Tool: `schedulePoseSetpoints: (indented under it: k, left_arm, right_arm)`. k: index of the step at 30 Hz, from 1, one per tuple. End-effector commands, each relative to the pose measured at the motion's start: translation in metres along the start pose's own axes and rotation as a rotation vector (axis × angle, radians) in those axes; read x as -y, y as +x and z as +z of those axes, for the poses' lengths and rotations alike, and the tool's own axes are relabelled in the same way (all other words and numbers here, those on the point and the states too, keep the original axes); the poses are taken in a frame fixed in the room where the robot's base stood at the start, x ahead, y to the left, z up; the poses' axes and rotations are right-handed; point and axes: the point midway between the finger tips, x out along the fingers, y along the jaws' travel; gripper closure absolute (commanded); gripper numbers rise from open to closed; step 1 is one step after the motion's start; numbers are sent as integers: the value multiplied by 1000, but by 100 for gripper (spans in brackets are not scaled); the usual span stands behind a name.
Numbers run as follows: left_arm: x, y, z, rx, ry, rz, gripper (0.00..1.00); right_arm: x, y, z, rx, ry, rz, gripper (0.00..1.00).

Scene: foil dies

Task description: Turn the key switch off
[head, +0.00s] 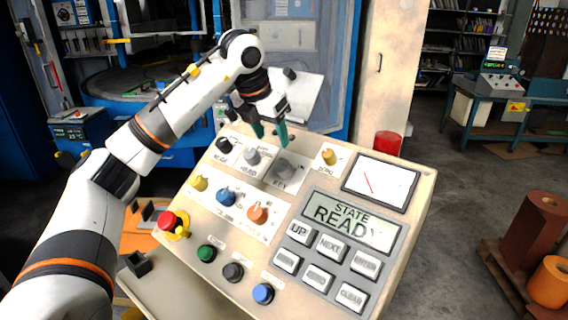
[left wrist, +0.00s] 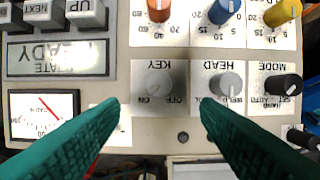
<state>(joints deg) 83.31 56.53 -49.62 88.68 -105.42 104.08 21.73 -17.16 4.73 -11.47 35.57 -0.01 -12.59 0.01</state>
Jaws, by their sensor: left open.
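My left gripper (head: 270,133) has two teal fingers, open and empty, just behind and above the knob in the head view. In the left wrist view its fingertips (left wrist: 160,106) stand on either side of the key knob, apart from it. My right gripper is not in view.
A grey HEAD knob (head: 252,157) and a black MODE knob (head: 224,145) sit left of the key, a yellow knob (head: 329,156) to its right. Coloured knobs, a red emergency button (head: 167,220), a display (head: 350,217) and keys fill the panel. A red lamp (head: 388,144) stands behind.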

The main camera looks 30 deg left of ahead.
Motion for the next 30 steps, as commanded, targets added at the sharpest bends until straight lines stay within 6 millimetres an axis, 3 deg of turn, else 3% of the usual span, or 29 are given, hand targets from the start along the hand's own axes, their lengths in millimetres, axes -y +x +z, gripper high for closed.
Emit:
schedulePoseSetpoints:
  k: [9,15,21,29,30]
  left_arm:
    - [-1,62,0,4,3,3,43]
    - [-2,93,0,2,3,3,43]
    - [-2,105,0,-1,4,5,43]
    - [-2,106,0,-1,4,5,43]
    - [-2,106,0,-1,4,5,50]
  right_arm:
    - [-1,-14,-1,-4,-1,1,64]
    - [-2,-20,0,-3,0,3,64]
    - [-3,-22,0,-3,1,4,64]
    - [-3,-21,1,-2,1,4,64]
    - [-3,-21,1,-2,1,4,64]
